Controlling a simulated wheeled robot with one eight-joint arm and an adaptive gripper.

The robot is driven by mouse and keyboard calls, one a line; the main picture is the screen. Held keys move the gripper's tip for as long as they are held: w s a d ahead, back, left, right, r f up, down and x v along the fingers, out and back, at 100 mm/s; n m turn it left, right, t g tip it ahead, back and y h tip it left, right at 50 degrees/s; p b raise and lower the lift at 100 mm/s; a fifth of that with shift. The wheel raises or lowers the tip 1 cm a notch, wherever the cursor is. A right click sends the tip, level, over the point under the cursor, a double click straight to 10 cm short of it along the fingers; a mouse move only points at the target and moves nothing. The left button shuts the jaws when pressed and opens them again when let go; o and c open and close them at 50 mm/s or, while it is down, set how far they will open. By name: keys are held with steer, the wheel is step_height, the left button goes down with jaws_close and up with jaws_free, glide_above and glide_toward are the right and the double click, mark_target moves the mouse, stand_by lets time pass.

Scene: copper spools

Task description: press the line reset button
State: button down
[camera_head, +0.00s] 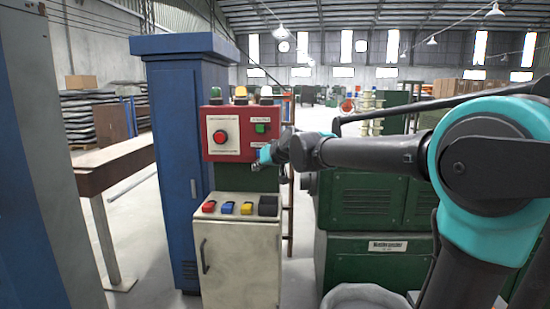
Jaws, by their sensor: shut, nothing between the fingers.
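A red control box (213,114) stands upright at the centre left. It has a red round button (220,137) on a pale plate and a green button (261,128) at its upper right. The labels are too small to read, so I cannot tell which button is the line reset. My gripper (259,163) is small in view, shut and empty, at the box's lower right corner. It and my wrist hide that corner and anything mounted there. I cannot tell whether it touches the box.
Below, a pale cabinet (240,262) carries red (208,207), blue (227,208), yellow (247,208) and black (268,206) blocks or buttons. A blue cabinet (178,170) stands left, green machinery (365,215) right. Signal lamps (240,93) top the box.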

steer(key=shift+w+a+r, duration=0.1)
steer(key=shift+r, duration=0.65)
glide_toward(257, 157)
steer(key=shift+s+a+f+x, duration=0.1)
steer(key=shift+s+x, duration=0.05)
steer(key=shift+x, duration=0.7)
steer(key=shift+s+a+f+x, duration=0.1)
steer(key=shift+x, duration=0.8)
steer(key=shift+s+a+f+x, duration=0.1)
steer(key=shift+s+x, duration=0.05)
steer(key=shift+x, duration=0.7)
steer(key=shift+w, duration=0.4)
steer(key=shift+w, duration=0.5)
steer(key=shift+s, duration=0.9)
